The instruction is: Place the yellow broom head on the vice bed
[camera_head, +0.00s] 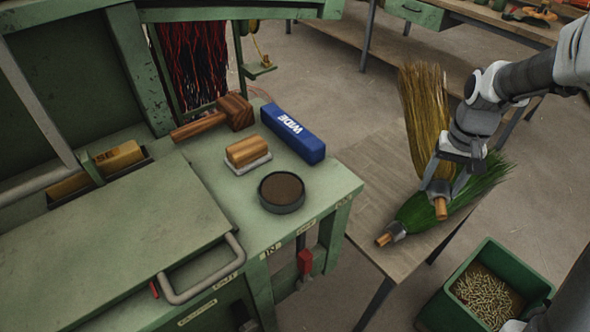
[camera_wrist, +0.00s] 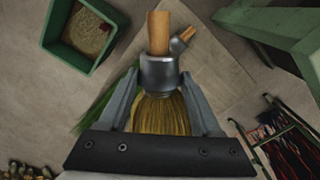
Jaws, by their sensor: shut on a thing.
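The yellow broom head (camera_head: 424,105) has straw-coloured bristles, a grey metal collar and a short wooden handle stub. My gripper (camera_head: 441,184) is shut on it near the collar, above the wooden table. In the head view its bristles point up and away, and its stub points toward the camera. In the wrist view, the yellow broom head (camera_wrist: 160,112) sits between the two fingers of my gripper (camera_wrist: 159,85), with the stub beyond them. I cannot make out for sure which part of the green machine (camera_head: 135,220) is the vice bed.
A green broom head (camera_head: 420,207) lies on the wooden table (camera_head: 375,180) below my gripper. A green bin (camera_head: 460,316) of small pieces stands at the lower right. The machine top holds a blue box (camera_head: 293,134), mallet (camera_head: 217,115), brush (camera_head: 247,153) and round dark dish (camera_head: 282,192).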

